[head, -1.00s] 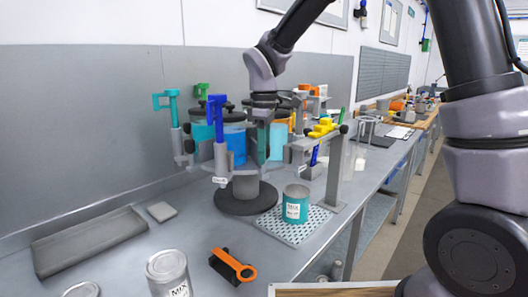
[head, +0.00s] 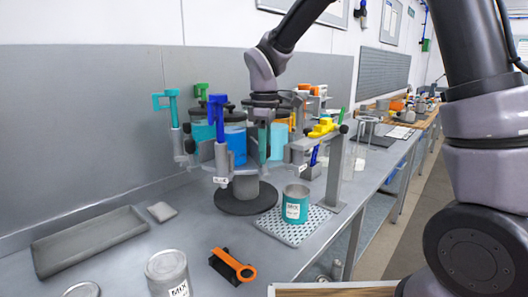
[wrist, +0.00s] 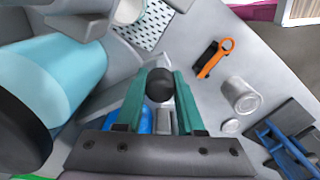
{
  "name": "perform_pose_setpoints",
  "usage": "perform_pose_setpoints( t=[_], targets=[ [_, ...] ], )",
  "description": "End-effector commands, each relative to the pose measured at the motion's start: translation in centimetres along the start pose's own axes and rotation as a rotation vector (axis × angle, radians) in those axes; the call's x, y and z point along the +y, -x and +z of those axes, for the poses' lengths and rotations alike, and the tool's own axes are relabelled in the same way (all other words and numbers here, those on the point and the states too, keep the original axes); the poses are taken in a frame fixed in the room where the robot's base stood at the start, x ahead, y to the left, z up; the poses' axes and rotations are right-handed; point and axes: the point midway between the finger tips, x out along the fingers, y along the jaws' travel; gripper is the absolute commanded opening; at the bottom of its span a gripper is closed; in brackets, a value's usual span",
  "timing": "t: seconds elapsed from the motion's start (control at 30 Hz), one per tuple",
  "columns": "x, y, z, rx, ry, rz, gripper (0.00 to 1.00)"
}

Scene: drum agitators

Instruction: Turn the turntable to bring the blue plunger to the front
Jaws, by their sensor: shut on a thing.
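The blue plunger (head: 217,108) stands upright at the front left of the turntable, above a grey bracket with a white label. The turntable rests on a round dark base (head: 246,200) with a grey hub. My gripper (head: 262,136) reaches down among the drums, right of the blue plunger. In the wrist view, its teal fingers (wrist: 158,92) are on either side of a dark round knob (wrist: 160,86) on a grey part, and they are shut on it. The lower fingertips are partly hidden in the head view.
A teal plunger (head: 172,106) and a green one (head: 202,90) stand left and behind. A yellow part (head: 322,127) sits on a stand at right. An orange tool (head: 236,266), cans and a tray (head: 88,240) lie in front.

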Motion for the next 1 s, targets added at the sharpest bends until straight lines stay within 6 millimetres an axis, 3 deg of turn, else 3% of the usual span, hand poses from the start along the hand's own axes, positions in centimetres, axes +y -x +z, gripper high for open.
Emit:
perform_pose_setpoints(
  t=[0.37,1.0],
  targets=[
    [1.7,0.1,2.1,0.002,0.109,0.003,0.00],
    [6.9,0.1,6.5,0.001,0.429,0.003,0.00]
  ],
)
